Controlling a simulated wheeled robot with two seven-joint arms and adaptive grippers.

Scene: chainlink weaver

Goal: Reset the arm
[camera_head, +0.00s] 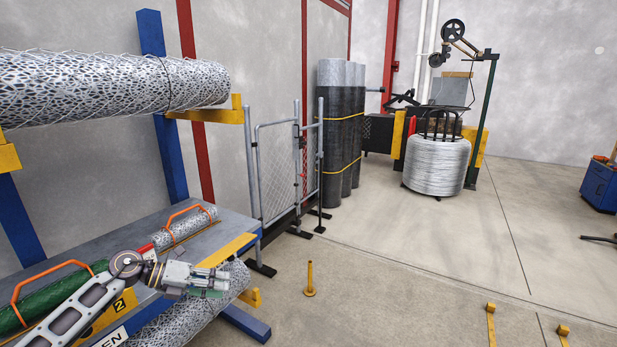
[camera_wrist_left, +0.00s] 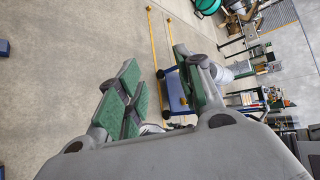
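My left arm comes in from the lower left of the head view. My left gripper (camera_head: 212,282) is held out over the front edge of the rack shelf, pointing right. In the left wrist view, the left gripper (camera_wrist_left: 162,88) shows two green-padded fingers spread apart with nothing between them; floor and distant equipment show through the gap. My right arm and right gripper are not in view.
A blue rack (camera_head: 168,150) with mesh rolls (camera_head: 115,88) stands close on the left. Orange-handled rolls lie on its shelf (camera_head: 215,240). A grey gate (camera_head: 276,170) and yellow post (camera_head: 310,279) are beyond. Floor at centre right is clear, before a wire coil (camera_head: 436,165).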

